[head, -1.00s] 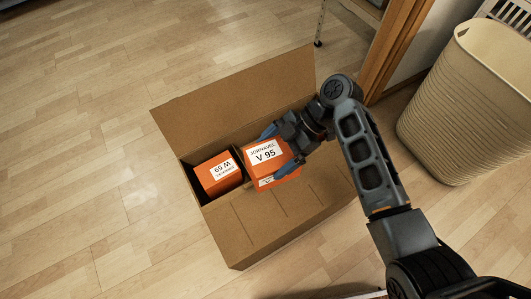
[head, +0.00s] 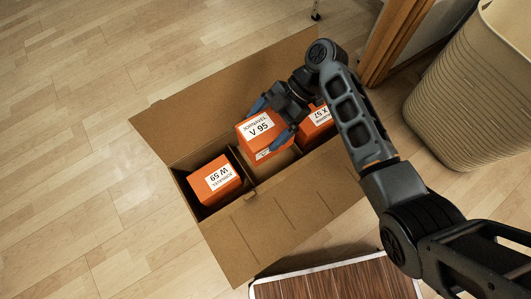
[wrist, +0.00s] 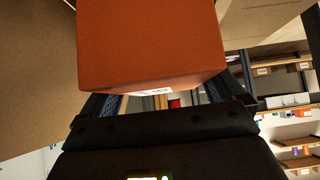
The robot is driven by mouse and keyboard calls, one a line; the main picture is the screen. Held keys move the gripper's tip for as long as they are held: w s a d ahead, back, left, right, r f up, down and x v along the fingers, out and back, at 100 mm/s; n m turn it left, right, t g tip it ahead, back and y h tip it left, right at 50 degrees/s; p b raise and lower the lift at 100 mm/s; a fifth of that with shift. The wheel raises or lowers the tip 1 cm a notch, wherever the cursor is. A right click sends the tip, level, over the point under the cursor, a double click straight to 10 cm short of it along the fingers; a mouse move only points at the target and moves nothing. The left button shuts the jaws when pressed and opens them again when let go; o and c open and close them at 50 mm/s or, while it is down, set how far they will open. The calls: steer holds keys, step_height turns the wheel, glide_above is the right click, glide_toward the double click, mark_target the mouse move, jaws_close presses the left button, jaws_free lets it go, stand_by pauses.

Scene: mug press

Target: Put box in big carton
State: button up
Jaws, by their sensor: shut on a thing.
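My gripper (head: 271,122) is shut on an orange box (head: 263,137) with a white label that reads V 95 upside down. The box is over the middle compartment of the big open carton (head: 250,232); I cannot tell whether it touches the carton floor. In the wrist view the held box (wrist: 150,45) fills the top middle, between the fingers of my gripper (wrist: 158,98). An orange box marked W 59 (head: 207,174) sits in the left compartment. Another orange box marked X 57 (head: 313,122) is in the right compartment, partly hidden by my arm.
The carton's long flaps are folded outward, and a cardboard divider (head: 240,166) stands left of the held box. A ribbed cream basket (head: 455,110) stands at the right. A dark wooden board with a pale edge (head: 335,283) is at the bottom. The floor at left is clear.

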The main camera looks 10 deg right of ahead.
steer(key=shift+w+f+b, duration=0.15)
steer(key=shift+f+b, duration=0.2)
steer(key=shift+f, duration=0.5)
step_height(320, 180, down, 10)
steer(key=b, duration=0.3)
steer(key=shift+r, duration=0.2)
steer(key=shift+f+b, duration=0.1)
steer(key=shift+b, duration=0.2)
steer(key=shift+f+b, duration=0.35)
steer(key=shift+b, duration=0.05)
steer(key=shift+f, duration=0.2)
steer(key=shift+r, duration=0.1)
steer(key=o, duration=1)
